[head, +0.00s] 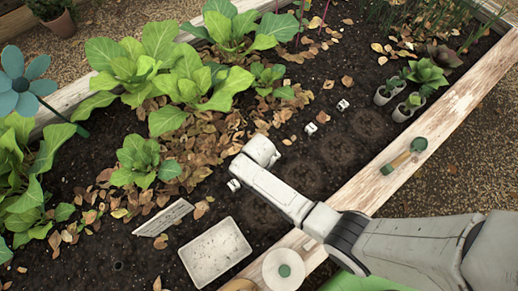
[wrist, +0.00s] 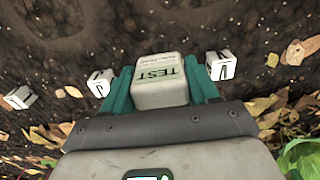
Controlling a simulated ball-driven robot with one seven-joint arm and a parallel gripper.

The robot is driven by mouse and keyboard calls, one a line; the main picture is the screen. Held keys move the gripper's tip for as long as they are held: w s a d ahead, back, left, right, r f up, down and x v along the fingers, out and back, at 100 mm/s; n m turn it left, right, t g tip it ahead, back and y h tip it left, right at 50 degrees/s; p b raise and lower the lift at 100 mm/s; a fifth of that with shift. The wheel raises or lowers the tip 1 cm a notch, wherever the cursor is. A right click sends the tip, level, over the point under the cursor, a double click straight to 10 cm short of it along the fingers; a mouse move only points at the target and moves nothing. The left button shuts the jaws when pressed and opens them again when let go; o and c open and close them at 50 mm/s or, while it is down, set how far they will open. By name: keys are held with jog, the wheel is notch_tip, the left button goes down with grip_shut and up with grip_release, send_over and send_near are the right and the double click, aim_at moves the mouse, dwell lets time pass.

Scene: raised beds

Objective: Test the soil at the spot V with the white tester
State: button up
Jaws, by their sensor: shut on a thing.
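My gripper (head: 262,152) is over the dark soil (head: 245,205), among the small white markers. In the wrist view, its teal fingers (wrist: 160,90) are shut on the white tester (wrist: 160,82), a block lettered TEST. The tester's lower end is hidden, so I cannot tell whether it touches the soil. White markers stand left of my gripper (head: 234,184) and right of it (head: 310,128), with another farther right (head: 342,104). Two in the wrist view (wrist: 220,65) (wrist: 101,82) show dark strokes; I cannot tell which is V. Round darker soil patches (head: 336,151) lie near the markers.
A white tray (head: 189,266) and a tilted sign (head: 163,218) are on the soil. A green-ended tool (head: 405,156) and a white disc (head: 275,259) rest on the wooden edge (head: 440,130). Leafy plants (head: 190,80), dry leaves and small pots (head: 384,95) surround the open soil.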

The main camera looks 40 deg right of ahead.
jog(key=shift+f+b, duration=0.8)
jog(key=shift+f, duration=0.25)
dwell(1.9)
jog(key=shift+r+p, duration=5.05)
jog(key=shift+p, duration=0.05)
